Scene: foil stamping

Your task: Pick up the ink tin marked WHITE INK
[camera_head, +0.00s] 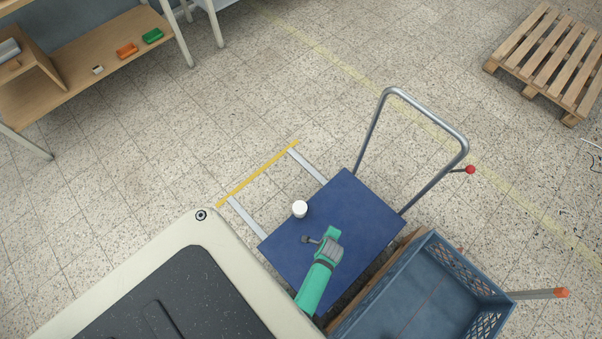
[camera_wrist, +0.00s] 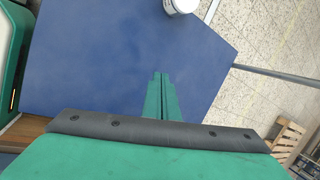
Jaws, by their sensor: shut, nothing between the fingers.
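A small white tin (camera_head: 300,209) stands on the blue deck of a trolley (camera_head: 348,196), near its left edge. It also shows cut off at the top of the wrist view (camera_wrist: 182,5), where only part of its side and top is seen; no lettering is readable. My green gripper (camera_head: 333,232) is over the deck, to the right of and nearer than the tin, apart from it. In the wrist view its two fingers (camera_wrist: 160,75) are together with nothing between them.
The trolley's metal handle (camera_head: 425,105) rises at the far right of the deck. A blue-grey crate (camera_head: 425,290) stands close by at the lower right. A wooden pallet (camera_head: 550,55) lies at the upper right, and a wooden shelf (camera_head: 100,75) stands upper left. Most of the deck is bare.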

